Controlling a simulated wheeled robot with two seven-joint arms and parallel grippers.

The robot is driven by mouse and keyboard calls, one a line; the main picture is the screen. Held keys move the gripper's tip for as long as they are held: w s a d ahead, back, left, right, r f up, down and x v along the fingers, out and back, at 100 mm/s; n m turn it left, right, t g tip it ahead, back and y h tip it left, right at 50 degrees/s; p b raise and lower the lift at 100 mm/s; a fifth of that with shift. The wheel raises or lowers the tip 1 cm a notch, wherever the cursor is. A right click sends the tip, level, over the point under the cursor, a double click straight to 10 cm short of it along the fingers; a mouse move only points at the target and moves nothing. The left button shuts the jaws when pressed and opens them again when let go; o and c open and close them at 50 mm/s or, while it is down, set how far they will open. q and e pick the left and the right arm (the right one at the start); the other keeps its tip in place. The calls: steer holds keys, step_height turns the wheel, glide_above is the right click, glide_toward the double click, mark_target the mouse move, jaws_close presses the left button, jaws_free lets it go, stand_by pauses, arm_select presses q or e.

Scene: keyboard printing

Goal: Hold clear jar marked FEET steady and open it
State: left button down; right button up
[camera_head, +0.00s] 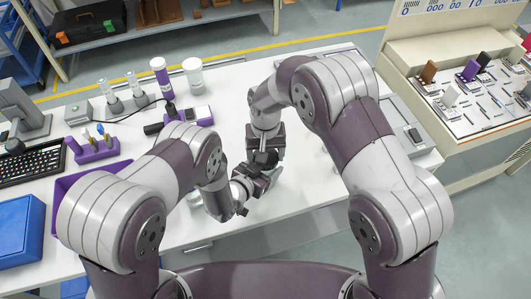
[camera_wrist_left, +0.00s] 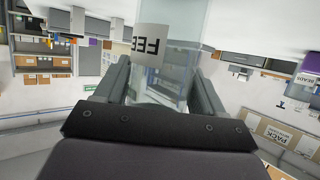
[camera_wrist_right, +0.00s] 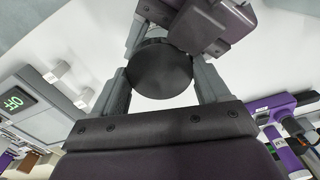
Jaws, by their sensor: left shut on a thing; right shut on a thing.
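The clear jar (camera_wrist_left: 185,60) marked FEE…, with the rest of the label cut off or turned away, stands between my left gripper's fingers (camera_wrist_left: 165,85) in the left wrist view. My left gripper (camera_head: 262,182) is shut on the jar's body above the table. A round black lid (camera_wrist_right: 160,70) lies between my right gripper's fingers (camera_wrist_right: 162,88) in the right wrist view. My right gripper (camera_head: 264,160) is shut on the lid, coming from above. In the head view the grippers and arms hide most of the jar. Whether the lid is apart from the jar cannot be told.
A white jar (camera_head: 193,77), a purple-labelled bottle (camera_head: 161,78) and a meter (camera_head: 197,116) stand behind. A purple rack (camera_head: 95,149), keyboard (camera_head: 32,163) and blue bin (camera_head: 20,230) lie left. A device with a display (camera_wrist_right: 35,100) is near my right gripper.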

steer(key=shift+r, duration=0.85)
steer(key=shift+r, duration=2)
arm_select(q)
jaws_free()
